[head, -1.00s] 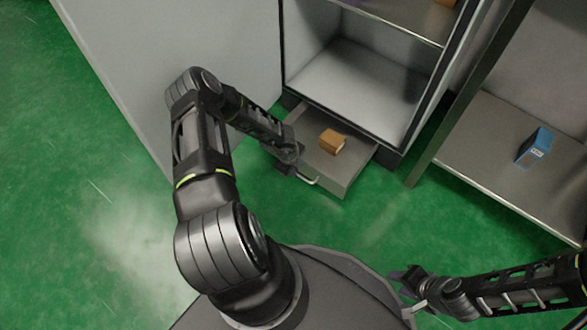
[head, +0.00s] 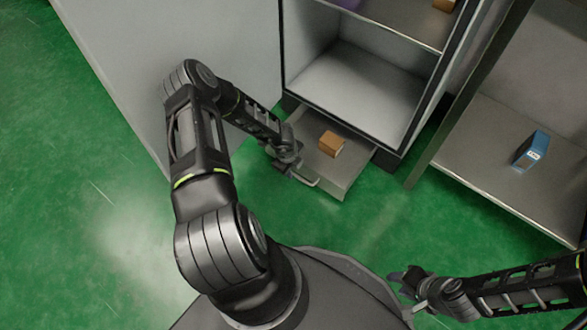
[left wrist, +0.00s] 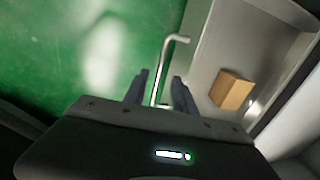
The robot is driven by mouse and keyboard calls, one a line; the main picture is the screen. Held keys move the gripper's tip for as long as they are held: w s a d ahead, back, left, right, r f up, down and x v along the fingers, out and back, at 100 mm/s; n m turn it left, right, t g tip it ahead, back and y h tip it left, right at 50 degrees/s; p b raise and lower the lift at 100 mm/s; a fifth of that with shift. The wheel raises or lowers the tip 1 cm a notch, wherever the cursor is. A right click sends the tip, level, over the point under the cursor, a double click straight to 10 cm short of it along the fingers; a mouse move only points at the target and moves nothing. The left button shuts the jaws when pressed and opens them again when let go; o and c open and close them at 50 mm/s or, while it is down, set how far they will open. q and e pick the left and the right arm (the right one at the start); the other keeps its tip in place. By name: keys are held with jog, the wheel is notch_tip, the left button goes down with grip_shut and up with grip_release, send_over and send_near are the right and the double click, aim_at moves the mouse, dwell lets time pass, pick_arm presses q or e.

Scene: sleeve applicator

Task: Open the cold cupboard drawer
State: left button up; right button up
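The cold cupboard drawer (head: 335,177) is at the foot of the cupboard and stands pulled out, with its inside showing. A brown box (head: 331,144) lies in it; the box also shows in the left wrist view (left wrist: 231,90). The drawer's bar handle (head: 306,181) is on its front. My left gripper (head: 291,167) is at the handle's left end. In the left wrist view the handle (left wrist: 163,70) runs between the two parted fingers (left wrist: 160,84), with gaps on both sides. My right gripper (head: 402,290) is away from the drawer, with its fingers apart and empty.
The cupboard (head: 358,85) is open above the drawer, with a bare lower compartment. A large grey panel (head: 180,50) stands to the left. A shelf (head: 490,150) on the right holds a blue box (head: 531,151). Green floor (head: 375,225) in front of the drawer is clear.

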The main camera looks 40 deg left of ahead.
pick_arm(q)
jog(key=r, duration=0.2)
jog(key=r+p, duration=0.1)
jog(key=r, duration=0.1)
jog(key=shift+s, duration=0.4)
